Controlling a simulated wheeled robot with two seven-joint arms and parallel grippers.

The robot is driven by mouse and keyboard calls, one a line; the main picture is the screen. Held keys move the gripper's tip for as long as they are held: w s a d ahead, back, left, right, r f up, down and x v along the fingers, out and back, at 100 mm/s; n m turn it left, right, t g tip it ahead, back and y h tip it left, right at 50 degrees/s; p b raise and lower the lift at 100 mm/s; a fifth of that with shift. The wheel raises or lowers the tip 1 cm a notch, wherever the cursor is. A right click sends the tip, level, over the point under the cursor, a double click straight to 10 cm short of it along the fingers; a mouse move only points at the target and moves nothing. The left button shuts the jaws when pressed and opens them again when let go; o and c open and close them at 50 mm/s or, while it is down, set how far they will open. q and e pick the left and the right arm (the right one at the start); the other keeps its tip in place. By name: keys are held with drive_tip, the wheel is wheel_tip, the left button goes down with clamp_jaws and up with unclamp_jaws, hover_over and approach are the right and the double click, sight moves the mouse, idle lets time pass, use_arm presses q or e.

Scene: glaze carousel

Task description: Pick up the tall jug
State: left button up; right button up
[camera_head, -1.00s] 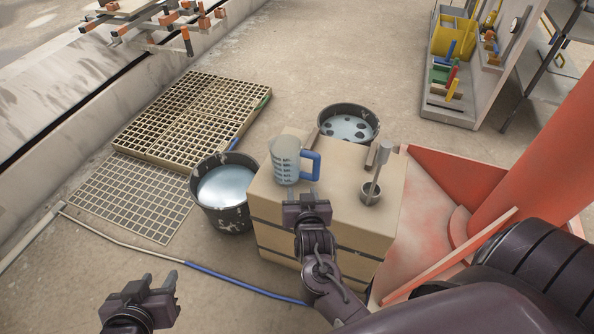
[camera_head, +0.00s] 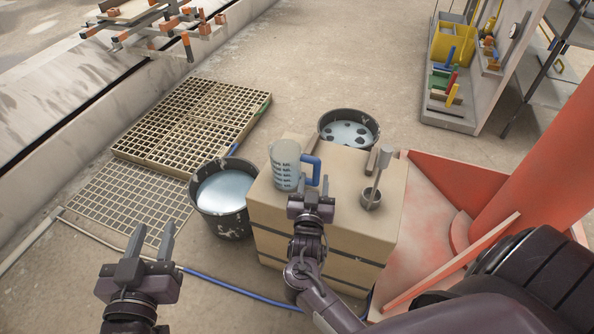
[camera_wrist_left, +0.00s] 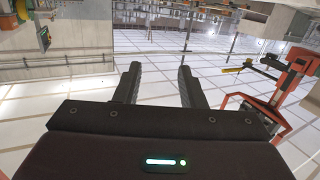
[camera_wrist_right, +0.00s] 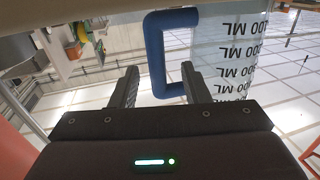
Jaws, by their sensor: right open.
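The tall jug (camera_head: 285,165) is clear with dark volume marks and a blue handle (camera_head: 317,170). It stands upright on the tan box near its back left. My right gripper (camera_head: 311,187) is open, close in front of the jug on the handle side. In the right wrist view the blue handle (camera_wrist_right: 154,60) shows in the gap between the open fingers (camera_wrist_right: 160,78), with the marked jug wall (camera_wrist_right: 225,60) to its right. I cannot tell whether the fingers reach around the handle. My left gripper (camera_head: 152,232) is open and empty at lower left; its fingers show apart in the left wrist view (camera_wrist_left: 157,75).
An orange structure (camera_head: 440,210) is close on the right. Wooden grates (camera_head: 190,125) lie left.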

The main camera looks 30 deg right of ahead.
sight(316, 174)
use_arm(q)
wheel_tip(316, 174, up, 9)
drive_tip(key=t+h, duration=0.1)
drive_tip(key=t, duration=0.3)
drive_tip(key=shift+a+f+h+b, duration=0.15)
drive_tip(key=shift+a+h+b, duration=0.2)
drive_tip(key=shift+b, duration=0.1)
use_arm(e)
drive_tip(key=x, duration=0.4)
drive_tip(key=shift+d+r, duration=0.1)
use_arm(q)
drive_tip(key=shift+w, duration=0.1)
use_arm(e)
clamp_jaws()
